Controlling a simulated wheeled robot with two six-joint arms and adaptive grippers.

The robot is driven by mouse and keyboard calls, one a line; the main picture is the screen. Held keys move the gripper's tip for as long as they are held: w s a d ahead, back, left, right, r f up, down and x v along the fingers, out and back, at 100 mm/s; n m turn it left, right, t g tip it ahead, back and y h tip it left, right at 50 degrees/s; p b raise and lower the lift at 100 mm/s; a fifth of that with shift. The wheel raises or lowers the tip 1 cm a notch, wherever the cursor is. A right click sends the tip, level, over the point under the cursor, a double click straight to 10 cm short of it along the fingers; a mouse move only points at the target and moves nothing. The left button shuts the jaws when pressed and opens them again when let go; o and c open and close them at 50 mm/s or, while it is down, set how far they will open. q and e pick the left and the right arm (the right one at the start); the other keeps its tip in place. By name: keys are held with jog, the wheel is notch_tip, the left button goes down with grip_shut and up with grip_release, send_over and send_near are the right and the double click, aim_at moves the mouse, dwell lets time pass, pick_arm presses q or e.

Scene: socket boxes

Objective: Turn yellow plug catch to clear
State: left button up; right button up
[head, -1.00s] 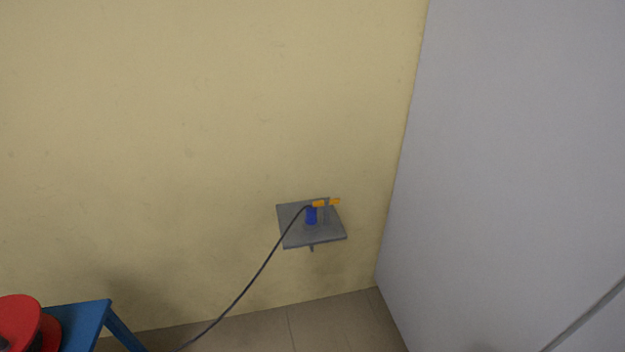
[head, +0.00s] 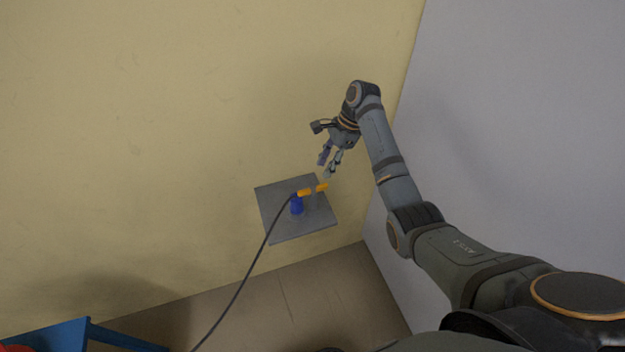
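A blue plug (head: 296,206) stands on a grey plate (head: 285,232) by the yellow wall, with a dark cable (head: 247,272) running from its top down to the lower left. Two small yellow-orange pieces sit at the top: one yellow piece (head: 305,192) by the plug's head and a second yellow piece (head: 322,187) just right of it. I cannot tell which of them is the catch. My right gripper (head: 324,169) is just above the right piece, pointing down, with its fingers apart and nothing seen between them. Contact cannot be made out. My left gripper is out of view.
A pale grey wall or panel (head: 520,110) rises close on the right, beside my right arm. A blue stand (head: 60,338) with something red (head: 18,348) is at the lower left. The tiled floor (head: 290,310) below the plate is clear apart from the cable.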

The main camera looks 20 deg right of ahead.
aim_at(313, 187)
jog(key=p+x, duration=0.1)
jog(key=x, duration=0.8)
jog(key=shift+w+d, duration=0.1)
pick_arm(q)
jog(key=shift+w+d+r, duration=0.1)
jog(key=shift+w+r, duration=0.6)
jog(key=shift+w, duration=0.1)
pick_arm(e)
jog(key=shift+f, duration=0.15)
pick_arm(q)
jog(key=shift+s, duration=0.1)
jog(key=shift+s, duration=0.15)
pick_arm(e)
grip_shut()
